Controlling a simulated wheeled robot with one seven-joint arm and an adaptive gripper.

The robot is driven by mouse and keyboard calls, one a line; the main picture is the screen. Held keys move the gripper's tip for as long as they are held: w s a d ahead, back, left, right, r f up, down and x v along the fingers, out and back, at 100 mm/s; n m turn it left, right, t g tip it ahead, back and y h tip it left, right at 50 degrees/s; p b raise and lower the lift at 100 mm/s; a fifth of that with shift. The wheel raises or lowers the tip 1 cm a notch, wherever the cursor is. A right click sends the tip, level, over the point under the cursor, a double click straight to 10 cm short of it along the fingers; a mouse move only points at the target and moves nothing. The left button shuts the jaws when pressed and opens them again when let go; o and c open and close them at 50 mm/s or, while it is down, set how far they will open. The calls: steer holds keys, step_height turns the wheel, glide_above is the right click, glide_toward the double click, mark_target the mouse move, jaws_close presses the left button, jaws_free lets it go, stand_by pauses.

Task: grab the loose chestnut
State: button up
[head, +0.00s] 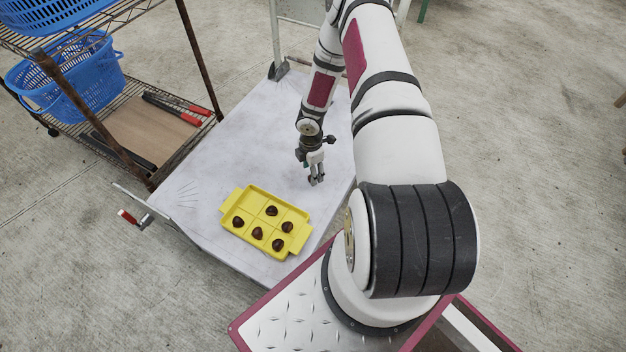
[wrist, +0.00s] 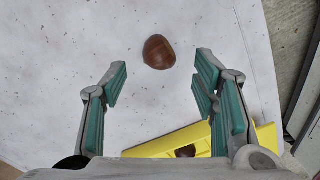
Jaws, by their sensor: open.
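The loose chestnut (wrist: 158,52) is brown and lies on the white tabletop in the wrist view. It sits a little beyond my fingertips and roughly midway between them, touching neither. In the head view I cannot make it out; my gripper (head: 316,181) seems to cover it. My gripper (wrist: 157,82) is open and empty, its teal-padded fingers spread wide, low over the table. The yellow crate (head: 236,197) lies left of and nearer than my gripper in the head view, with several chestnuts in its compartments. A corner of this crate also shows in the wrist view (wrist: 266,138).
The white table (head: 215,160) is clear around my gripper, apart from the crate. A red-handled clamp (head: 128,216) is at its left edge. A wire shelf with blue baskets (head: 75,80) and red-handled tools (head: 178,108) stands at the left.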

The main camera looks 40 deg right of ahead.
step_height(320, 180, down, 4)
steer(key=shift+r+b, duration=0.25)
steer(key=shift+b, duration=0.4)
steer(key=shift+r, duration=0.1)
steer(key=c, duration=1)
steer(key=shift+r, duration=0.15)
